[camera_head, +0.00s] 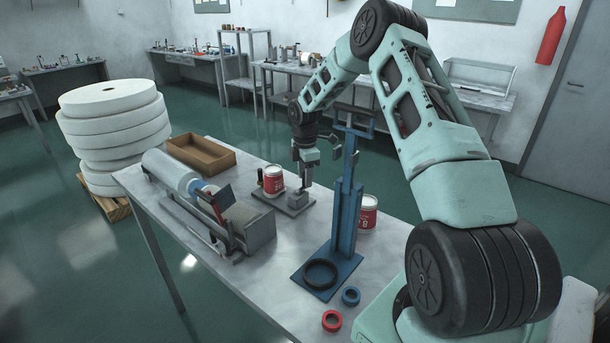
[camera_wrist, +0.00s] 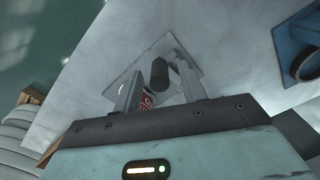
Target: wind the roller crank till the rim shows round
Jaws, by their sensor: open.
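My gripper (camera_head: 307,172) is open and points down over a grey plate (camera_head: 291,208) on the table. A small grey block (camera_head: 298,199) stands on the plate below it. In the wrist view a dark upright knob (camera_wrist: 159,73), which looks like the crank's grip, lies between my two fingers, with gaps beside it. A red and white cup (camera_head: 273,181) stands upright on the plate, left of my gripper. In the wrist view the cup (camera_wrist: 147,99) is mostly hidden behind a finger. The shape of its rim is too small to judge.
A blue stand (camera_head: 345,216) rises right of my gripper, with a second red can (camera_head: 366,213) behind it. A roll machine (camera_head: 221,211) and a wooden tray (camera_head: 201,154) are on the left. A red ring (camera_head: 332,321) and a blue ring (camera_head: 351,297) lie in front.

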